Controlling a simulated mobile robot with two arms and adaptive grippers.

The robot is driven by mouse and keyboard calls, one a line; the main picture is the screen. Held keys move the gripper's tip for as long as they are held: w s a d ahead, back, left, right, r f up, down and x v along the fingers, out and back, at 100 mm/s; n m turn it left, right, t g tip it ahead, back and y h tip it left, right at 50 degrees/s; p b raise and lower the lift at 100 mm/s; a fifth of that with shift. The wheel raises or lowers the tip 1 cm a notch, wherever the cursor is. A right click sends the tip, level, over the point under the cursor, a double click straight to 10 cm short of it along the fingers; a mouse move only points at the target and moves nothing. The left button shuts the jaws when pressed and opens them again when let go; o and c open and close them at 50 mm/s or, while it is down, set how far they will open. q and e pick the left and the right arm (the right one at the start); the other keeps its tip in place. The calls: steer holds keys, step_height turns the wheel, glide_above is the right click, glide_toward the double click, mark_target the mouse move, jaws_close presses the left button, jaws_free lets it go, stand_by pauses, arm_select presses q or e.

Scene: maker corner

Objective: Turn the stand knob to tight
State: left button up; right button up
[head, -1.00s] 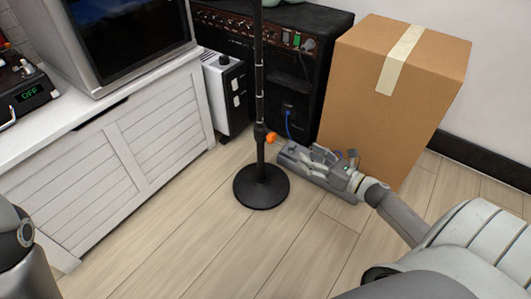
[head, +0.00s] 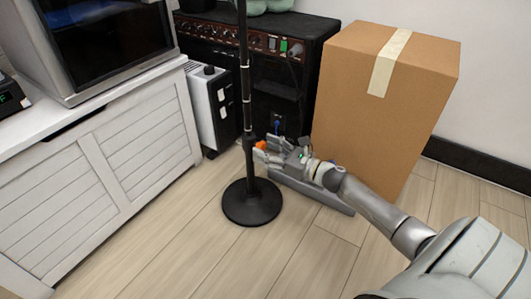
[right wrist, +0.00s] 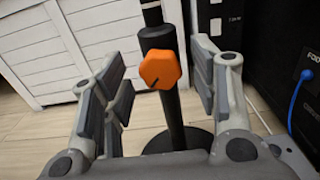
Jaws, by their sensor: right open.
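The black stand (head: 245,85) rises from a round base (head: 251,203) on the floor. Its orange knob (head: 261,145) sits low on the pole. In the right wrist view the knob (right wrist: 160,69) is a lobed orange piece with a dark slanted mark, on the thick black collar of the pole. My right gripper (head: 264,150) is at the knob's height, pointing at it. Its fingers are open, one on each side of the knob in the right wrist view (right wrist: 163,85), with gaps on both sides. My left gripper is not in view.
A cardboard box (head: 375,120) stands right of the stand. A black amplifier (head: 285,85) and a black-and-white heater-like unit (head: 211,108) stand behind it. A white cabinet (head: 120,165) is at the left. A grey bar-like object (head: 318,193) lies on the floor below my right gripper.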

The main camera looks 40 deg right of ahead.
steer(key=shift+w+a, duration=0.1)
steer(key=shift+w, duration=0.2)
steer(key=shift+c, duration=0.5)
steer(key=c, duration=0.9)
steer(key=shift+c, duration=0.2)
